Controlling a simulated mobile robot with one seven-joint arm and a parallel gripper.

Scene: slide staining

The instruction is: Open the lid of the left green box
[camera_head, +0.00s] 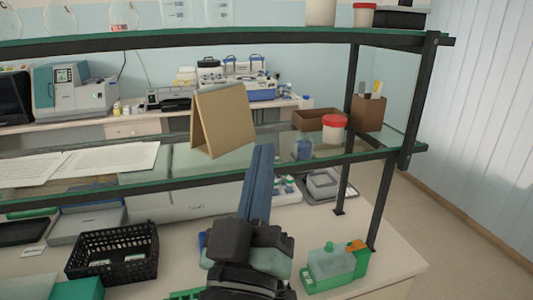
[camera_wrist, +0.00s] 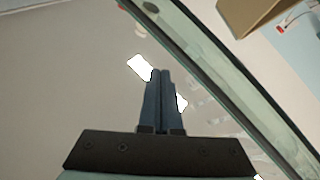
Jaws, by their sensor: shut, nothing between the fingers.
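A green box (camera_head: 78,289) shows at the bottom left of the head view, cut off by the frame edge. Another green box (camera_head: 333,280) stands at the right of the bench, with a paler, translucent upper part and an orange piece. A strip of green (camera_head: 184,295) shows beside my arm, mostly hidden; I cannot tell what it belongs to. My gripper (camera_head: 263,150) points up and away in front of the shelf, apart from the boxes. In the wrist view my gripper (camera_wrist: 160,72) has its two blue fingers together, with nothing between them. No green box shows there.
A glass shelf (camera_head: 205,168) with a dark metal frame crosses above the bench; its edge (camera_wrist: 230,85) runs close to my fingers in the wrist view. A black basket (camera_head: 112,252) stands on the bench. A brown folded board (camera_head: 222,120) stands on the shelf.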

